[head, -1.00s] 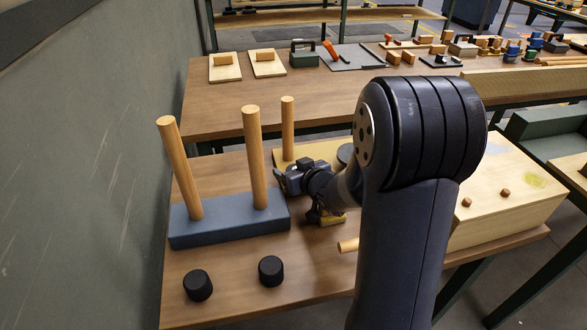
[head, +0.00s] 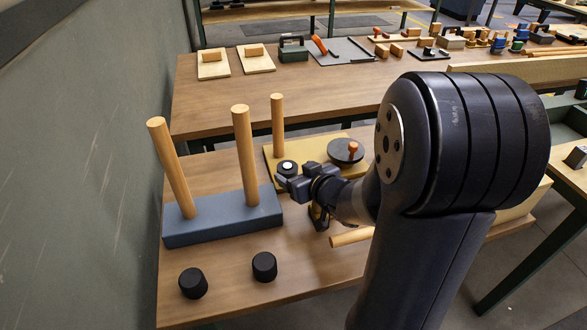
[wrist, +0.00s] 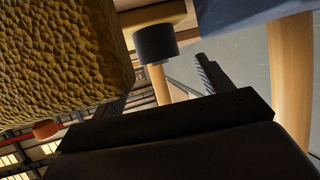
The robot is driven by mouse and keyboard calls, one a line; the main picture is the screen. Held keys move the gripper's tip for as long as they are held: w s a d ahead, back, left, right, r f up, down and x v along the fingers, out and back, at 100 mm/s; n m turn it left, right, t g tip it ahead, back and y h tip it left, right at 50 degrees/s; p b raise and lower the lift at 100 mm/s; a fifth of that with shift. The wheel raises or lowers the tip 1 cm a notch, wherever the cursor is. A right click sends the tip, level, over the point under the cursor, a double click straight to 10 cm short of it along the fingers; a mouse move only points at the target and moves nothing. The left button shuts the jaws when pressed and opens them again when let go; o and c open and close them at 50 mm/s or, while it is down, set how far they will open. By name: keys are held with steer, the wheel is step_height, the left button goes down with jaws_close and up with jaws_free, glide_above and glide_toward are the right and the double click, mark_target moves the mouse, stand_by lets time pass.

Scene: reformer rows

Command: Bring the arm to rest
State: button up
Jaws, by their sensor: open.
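My arm (head: 420,215) stands large across the right half of the head view, with its elbow raised and its forearm reaching down and left. My gripper (head: 288,184) is low over the near bench, close to the right end of a blue block (head: 222,224) with two wooden pegs. In the wrist view my gripper (wrist: 160,85) has its jaws apart, and I see nothing held between them. A rough yellow body (wrist: 65,55) fills the upper left there, very close to the jaws; I cannot tell whether it touches.
A yellow board (head: 315,150) behind my gripper carries a peg, a black piece with a white top (head: 287,168) and a dark disc (head: 346,151) with an orange knob. Black knobs (head: 193,283) (head: 264,266) stand in front, a dowel (head: 350,237) under my forearm. A wall (head: 80,180) is left.

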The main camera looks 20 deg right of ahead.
mark_target(284, 163)
steer(key=shift+w, duration=0.1)
steer(key=b+x, duration=0.1)
steer(key=x, duration=0.5)
steer(key=shift+w+a+f, duration=0.1)
steer(key=shift+w+f, duration=0.2)
steer(key=shift+w+r+p, duration=0.35)
steer(key=shift+r, duration=0.35)
steer(key=shift+f, duration=0.1)
